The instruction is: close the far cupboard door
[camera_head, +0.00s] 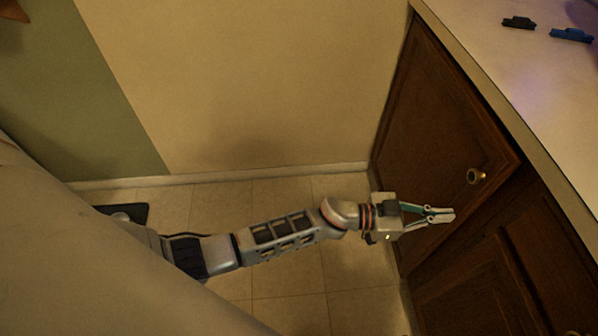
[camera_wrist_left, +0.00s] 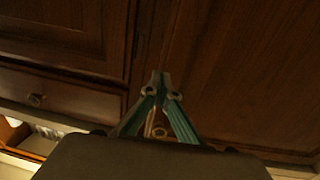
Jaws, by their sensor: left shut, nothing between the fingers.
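The far cupboard door (camera_head: 440,130) is a dark brown wooden panel under the counter at the right of the head view, with a round brass knob (camera_head: 476,176). It lies close along the cabinet front, and I cannot tell whether a small gap is left. My left gripper (camera_head: 447,214) is shut and empty. In the head view its fingertips overlap the door's lower part, below and left of the knob; contact is unclear. In the left wrist view the closed fingertips (camera_wrist_left: 160,82) point at dark wood. My right gripper is out of view.
A second brown cupboard front (camera_head: 480,290) is nearer. The pale counter (camera_head: 500,60) carries a black item (camera_head: 519,22) and a blue item (camera_head: 571,35).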

